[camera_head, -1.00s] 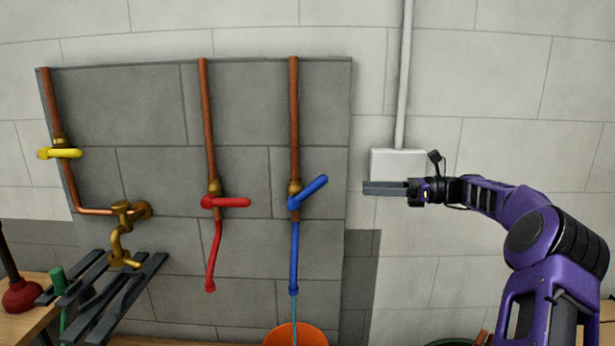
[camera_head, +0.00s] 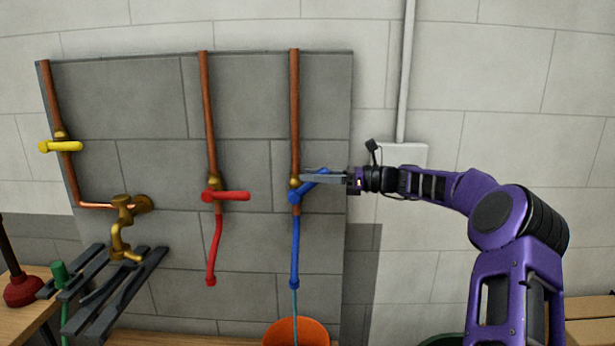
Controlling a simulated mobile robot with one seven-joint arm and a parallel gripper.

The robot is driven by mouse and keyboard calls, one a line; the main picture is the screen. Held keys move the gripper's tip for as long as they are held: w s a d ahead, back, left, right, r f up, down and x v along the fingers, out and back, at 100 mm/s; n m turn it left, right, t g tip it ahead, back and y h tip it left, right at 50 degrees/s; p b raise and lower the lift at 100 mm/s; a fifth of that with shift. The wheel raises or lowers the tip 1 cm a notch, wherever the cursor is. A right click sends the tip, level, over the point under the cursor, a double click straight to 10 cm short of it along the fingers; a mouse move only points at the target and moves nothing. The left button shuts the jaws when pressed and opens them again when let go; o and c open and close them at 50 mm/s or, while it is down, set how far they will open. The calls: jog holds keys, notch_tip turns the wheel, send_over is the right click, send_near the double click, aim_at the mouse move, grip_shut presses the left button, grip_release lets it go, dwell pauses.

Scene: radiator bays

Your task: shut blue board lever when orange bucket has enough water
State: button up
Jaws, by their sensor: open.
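The blue lever (camera_head: 307,191) sits on the right copper pipe of the grey board (camera_head: 255,100). It slants up to the right. A blue hose (camera_head: 295,250) hangs below it, and a thin stream of water runs from its end into the orange bucket (camera_head: 272,334) at the bottom edge. The water level inside the bucket is out of view. My gripper (camera_head: 304,177) is open and empty, with its fingers at the upper end of the blue lever, overlapping it in the picture. I cannot tell whether they touch.
A red lever (camera_head: 228,196) with a red hose (camera_head: 214,250) is left of the blue one. A yellow lever (camera_head: 62,146) and a brass tap (camera_head: 122,215) are farther left, above dark slats (camera_head: 130,290). A grey box (camera_head: 410,155) is on the wall behind my arm.

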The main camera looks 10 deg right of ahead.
jog(key=shift+x, duration=0.8)
grip_shut()
dwell(0.9)
